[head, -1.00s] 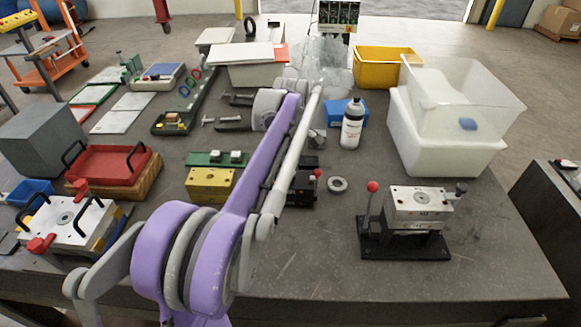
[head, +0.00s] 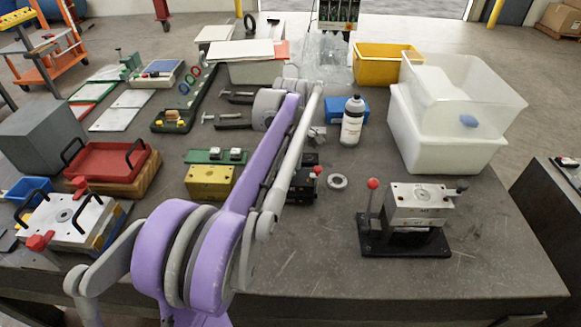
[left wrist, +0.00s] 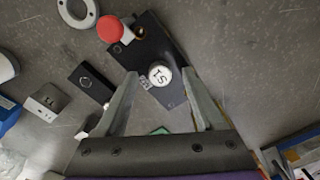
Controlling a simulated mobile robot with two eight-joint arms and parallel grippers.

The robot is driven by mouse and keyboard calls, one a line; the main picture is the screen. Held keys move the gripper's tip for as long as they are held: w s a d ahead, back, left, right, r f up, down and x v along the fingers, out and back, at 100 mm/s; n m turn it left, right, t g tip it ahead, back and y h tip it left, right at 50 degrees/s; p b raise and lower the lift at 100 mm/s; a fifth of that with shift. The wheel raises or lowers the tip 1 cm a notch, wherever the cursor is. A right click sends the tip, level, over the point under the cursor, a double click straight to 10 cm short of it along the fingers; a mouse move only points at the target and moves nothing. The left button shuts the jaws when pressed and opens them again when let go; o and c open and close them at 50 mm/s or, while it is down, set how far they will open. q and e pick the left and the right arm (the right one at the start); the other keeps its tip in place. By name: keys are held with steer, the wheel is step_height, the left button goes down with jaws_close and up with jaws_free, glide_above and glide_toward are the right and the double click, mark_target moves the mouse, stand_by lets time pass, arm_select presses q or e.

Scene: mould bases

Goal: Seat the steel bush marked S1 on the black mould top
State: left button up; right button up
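The round, pale steel bush marked S1 (left wrist: 161,75) shows in the left wrist view on the black mould top (left wrist: 140,54). A small printed label lies beside it. I cannot tell how deep the bush sits. My left gripper (left wrist: 159,72) is open, with one finger on each side of the bush and a visible gap to each. Whether the fingertips are level with it or above it is unclear. In the head view the black mould top (head: 304,184) shows partly behind my purple arm, which hides the bush and the left gripper. My right gripper is not in view.
A red-knobbed post (left wrist: 110,28) stands at the black mould's edge, near a loose grey ring (head: 337,181). A yellow block (head: 210,182) stands to the left. A steel mould on a black stand (head: 418,200) is to the right.

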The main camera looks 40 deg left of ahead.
mark_target(290, 172)
arm_select(q)
step_height(290, 172, up, 11)
steer(key=p, duration=0.1)
stand_by(0.6)
steer(key=shift+f, duration=0.1)
